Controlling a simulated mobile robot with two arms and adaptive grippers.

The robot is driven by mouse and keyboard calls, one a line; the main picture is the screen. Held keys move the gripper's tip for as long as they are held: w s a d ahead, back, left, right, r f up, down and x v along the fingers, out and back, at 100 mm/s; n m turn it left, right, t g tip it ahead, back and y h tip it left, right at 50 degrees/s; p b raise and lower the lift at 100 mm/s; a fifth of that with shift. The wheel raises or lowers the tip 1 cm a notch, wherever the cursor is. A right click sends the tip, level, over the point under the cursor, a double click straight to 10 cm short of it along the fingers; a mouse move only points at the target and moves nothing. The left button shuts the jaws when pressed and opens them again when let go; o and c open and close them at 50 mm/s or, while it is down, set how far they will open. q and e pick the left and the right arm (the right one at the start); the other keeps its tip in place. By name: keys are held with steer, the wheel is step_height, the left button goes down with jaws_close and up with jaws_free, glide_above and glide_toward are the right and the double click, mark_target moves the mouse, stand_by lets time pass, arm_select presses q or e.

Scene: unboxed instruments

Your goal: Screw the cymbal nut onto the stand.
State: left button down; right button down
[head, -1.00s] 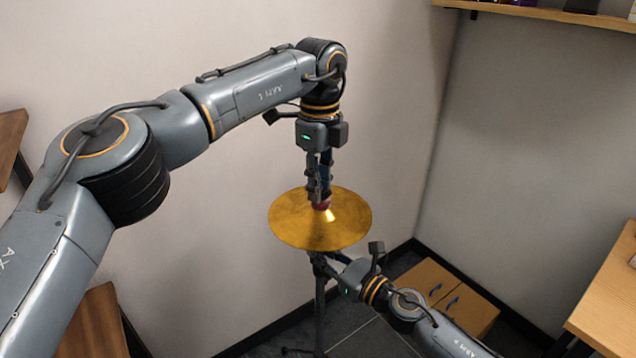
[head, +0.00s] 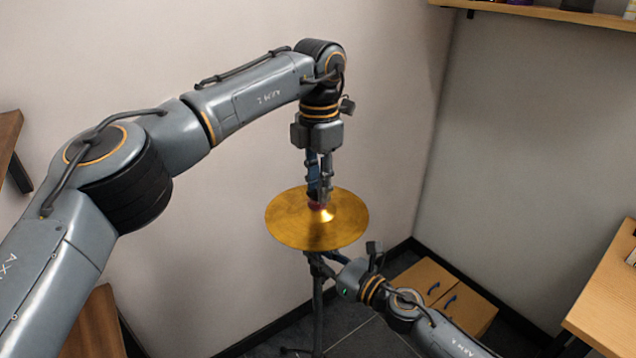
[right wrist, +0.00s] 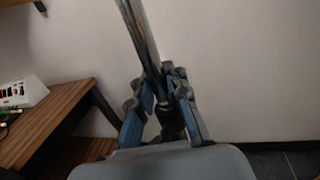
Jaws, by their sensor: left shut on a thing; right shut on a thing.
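The gold cymbal (head: 290,225) lies near level on top of the dark stand (head: 318,300). My left gripper (head: 319,198) points straight down over the cymbal's centre, shut on the small reddish cymbal nut (head: 316,205). The nut is mostly hidden between the fingertips, and I cannot tell how far it sits on the rod. My right gripper (head: 318,262) is just below the cymbal, shut on the stand's upright. In the right wrist view the upright (right wrist: 141,35) runs up from between the blue-padded fingers of the right gripper (right wrist: 168,90).
A wooden table (head: 605,295) is at the right edge, and a shelf (head: 550,14) is at the upper right. A table with a white device (right wrist: 22,93) shows in the right wrist view.

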arm_select(q)
steer(key=m, duration=0.4)
steer(key=shift+a, duration=0.25)
arm_select(e)
steer(key=shift+d+f, duration=0.3)
steer(key=shift+f, duration=0.1)
arm_select(q)
steer(key=m, duration=0.3)
steer(key=shift+m, duration=0.4)
steer(key=c, duration=1.3)
jaws_free()
steer(key=shift+a, duration=0.15)
steer(key=shift+c, duration=0.2)
steer(key=shift+o, duration=0.8)
arm_select(e)
steer(key=shift+a+r, duration=0.1)
steer(key=shift+a, duration=0.05)
arm_select(q)
steer(key=shift+s, duration=0.1)
steer(key=shift+r, duration=2.25)
arm_select(e)
steer(key=shift+a, duration=0.1)
